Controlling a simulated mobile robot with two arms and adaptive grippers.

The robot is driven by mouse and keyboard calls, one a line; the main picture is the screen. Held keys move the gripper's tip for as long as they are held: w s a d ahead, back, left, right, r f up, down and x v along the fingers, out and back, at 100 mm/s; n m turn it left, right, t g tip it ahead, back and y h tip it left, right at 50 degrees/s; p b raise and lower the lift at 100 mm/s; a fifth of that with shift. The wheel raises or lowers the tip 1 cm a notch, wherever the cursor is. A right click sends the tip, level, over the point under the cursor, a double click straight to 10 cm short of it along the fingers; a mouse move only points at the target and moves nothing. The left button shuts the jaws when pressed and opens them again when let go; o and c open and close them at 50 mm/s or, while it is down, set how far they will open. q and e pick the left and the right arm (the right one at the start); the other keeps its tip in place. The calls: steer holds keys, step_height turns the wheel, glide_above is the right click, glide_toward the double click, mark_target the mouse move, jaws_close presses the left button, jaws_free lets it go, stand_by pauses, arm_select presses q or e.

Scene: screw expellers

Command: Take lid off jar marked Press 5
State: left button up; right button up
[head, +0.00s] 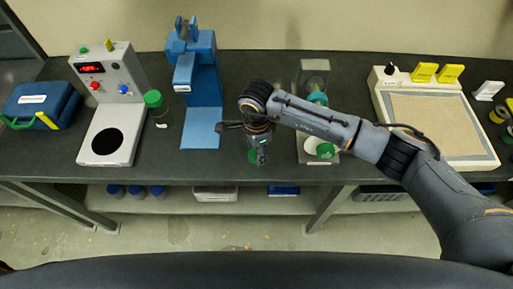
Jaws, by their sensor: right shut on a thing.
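My right gripper (260,157) hangs over the bench near its front edge, right of the blue press. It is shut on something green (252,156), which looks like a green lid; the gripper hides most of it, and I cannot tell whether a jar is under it. A jar with a green lid (153,98) stands between the white device and the blue press. Another green-lidded jar (325,151) is at the right, below my right forearm. No label can be read as Press 5. My left gripper is out of view.
The dark bench (245,75) carries a white device (107,125) with a red display, a blue press (205,90), a blue case (41,103) and a white-framed tray (436,118). Bottles and boxes sit on the shelf below (165,203).

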mark_target(256, 153)
steer(key=shift+f+b, duration=0.2)
steer(key=shift+b, duration=0.1)
steer(key=o, duration=1.3)
steer(key=shift+r, duration=0.15)
steer(key=shift+r+p, duration=0.2)
steer(key=shift+p, duration=0.15)
step_height(256, 153, up, 12)
steer(key=b, duration=0.3)
steer(key=shift+f, duration=0.15)
